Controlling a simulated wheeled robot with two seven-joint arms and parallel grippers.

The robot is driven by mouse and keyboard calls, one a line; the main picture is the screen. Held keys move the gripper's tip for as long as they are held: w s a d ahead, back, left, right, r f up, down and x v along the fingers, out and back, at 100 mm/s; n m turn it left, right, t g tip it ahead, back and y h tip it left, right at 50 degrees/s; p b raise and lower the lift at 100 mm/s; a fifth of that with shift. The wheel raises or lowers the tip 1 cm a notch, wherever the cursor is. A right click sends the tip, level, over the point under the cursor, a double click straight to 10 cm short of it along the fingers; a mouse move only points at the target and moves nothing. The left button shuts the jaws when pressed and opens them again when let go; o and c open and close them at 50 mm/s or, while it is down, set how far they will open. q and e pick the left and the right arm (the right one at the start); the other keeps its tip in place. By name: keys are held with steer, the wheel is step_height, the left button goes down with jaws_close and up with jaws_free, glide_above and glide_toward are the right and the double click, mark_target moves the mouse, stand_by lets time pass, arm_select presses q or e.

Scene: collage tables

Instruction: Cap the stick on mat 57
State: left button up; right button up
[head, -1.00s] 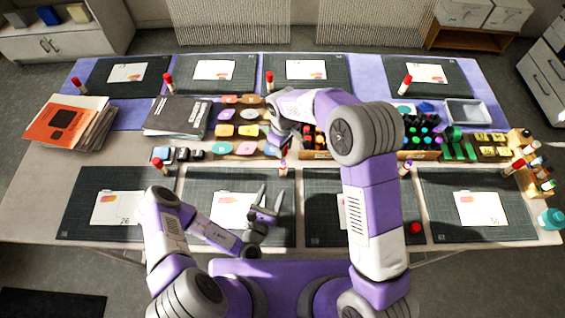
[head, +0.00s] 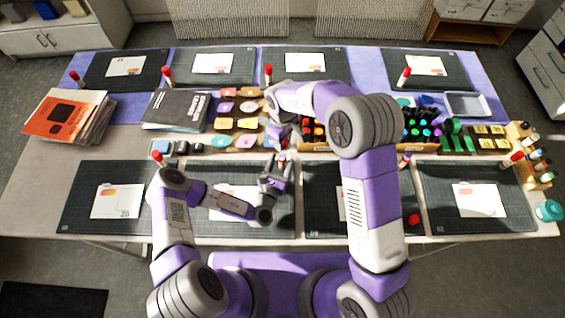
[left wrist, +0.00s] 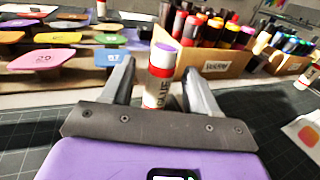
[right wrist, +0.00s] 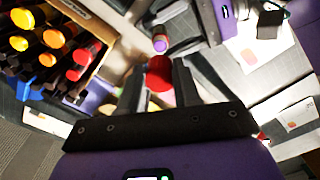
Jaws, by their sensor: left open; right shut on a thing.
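An uncapped glue stick (left wrist: 157,88) with a purple tip stands upright between the fingers of my left gripper (left wrist: 155,80) in the left wrist view. My left gripper is open around it, low beside the mat's back edge; it also shows in the head view (head: 276,172). In the right wrist view my right gripper (right wrist: 160,85) is shut on a red cap (right wrist: 159,72). The cap is held near the purple tip (right wrist: 160,43), apart in the picture. My right arm partly hides its own gripper in the head view. I cannot read a 57 on any mat's card.
Another stick (head: 404,160) stands further right, with a loose red cap (head: 413,220) on the mat (head: 380,224) before it. Several red-capped sticks stand along the back.

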arm_select(q)
steer(key=shift+x, duration=0.9)
jaws_close()
